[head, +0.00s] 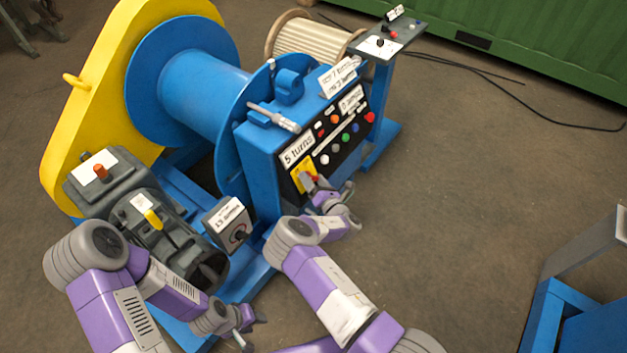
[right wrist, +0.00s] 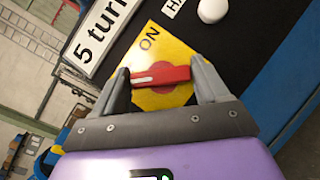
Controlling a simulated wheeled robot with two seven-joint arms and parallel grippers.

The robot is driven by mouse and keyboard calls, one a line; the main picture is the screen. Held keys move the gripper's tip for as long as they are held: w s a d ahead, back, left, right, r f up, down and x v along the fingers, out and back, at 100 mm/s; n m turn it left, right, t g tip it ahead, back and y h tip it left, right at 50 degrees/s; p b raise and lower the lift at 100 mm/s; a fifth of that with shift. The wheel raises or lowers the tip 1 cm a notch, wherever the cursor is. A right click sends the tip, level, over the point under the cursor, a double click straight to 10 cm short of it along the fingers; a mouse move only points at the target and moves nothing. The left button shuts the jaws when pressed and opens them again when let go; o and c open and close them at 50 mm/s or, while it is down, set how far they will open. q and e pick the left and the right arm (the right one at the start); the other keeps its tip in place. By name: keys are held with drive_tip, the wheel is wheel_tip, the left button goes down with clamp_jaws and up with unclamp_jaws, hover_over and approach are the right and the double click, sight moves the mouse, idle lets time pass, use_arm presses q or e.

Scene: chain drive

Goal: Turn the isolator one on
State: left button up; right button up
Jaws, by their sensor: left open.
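The isolator is a yellow plate (head: 297,171) with a red handle on the dark control panel of the blue winch. In the right wrist view the plate (right wrist: 172,50) reads "ON" at its upper corner. The red handle (right wrist: 165,75) lies across the picture, its white-marked end pointing left, not at "ON". My right gripper (right wrist: 160,75) has its fingers at both ends of the handle, with no clear gap. In the head view my right gripper (head: 312,184) partly hides the isolator. My left gripper (head: 250,330) is open and empty, low in front of the winch base.
The panel (head: 338,140) carries several coloured buttons and labels, one reading "5 turns". A grey motor (head: 165,235) and a small dial box (head: 229,225) stand left of my right arm. A blue frame (head: 575,300) stands at right. The floor (head: 480,170) between is clear.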

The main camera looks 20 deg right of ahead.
drive_tip(key=c, duration=0.6)
drive_tip(key=shift+m, duration=0.3)
drive_tip(key=m+h+p, duration=0.1)
drive_tip(key=m+h, duration=0.1)
drive_tip(key=m, duration=0.1)
drive_tip(key=shift+r+g, duration=0.2)
drive_tip(key=shift+g, duration=0.2)
drive_tip(key=m+g+h+p, duration=0.1)
drive_tip(key=m, duration=0.1)
drive_tip(key=m+g+h+p, duration=0.1)
drive_tip(key=m, duration=0.1)
drive_tip(key=shift+a+r+m, duration=0.1)
drive_tip(key=shift+a+m, duration=0.05)
drive_tip(key=shift+m, duration=0.25)
drive_tip(key=m+g+p, duration=0.1)
drive_tip(key=m+g, duration=0.2)
drive_tip(key=m, duration=0.1)
drive_tip(key=shift+w+r+m+h+p, duration=0.1)
drive_tip(key=shift+m+h+p, duration=0.25)
drive_tip(key=shift+m+h, duration=0.05)
drive_tip(key=m+g, duration=0.2)
drive_tip(key=m, duration=0.1)
drive_tip(key=shift+m+g+y, duration=0.3)
drive_tip(key=shift+m+g, duration=0.1)
drive_tip(key=o, duration=1.1)
drive_tip(key=shift+c, duration=0.2)
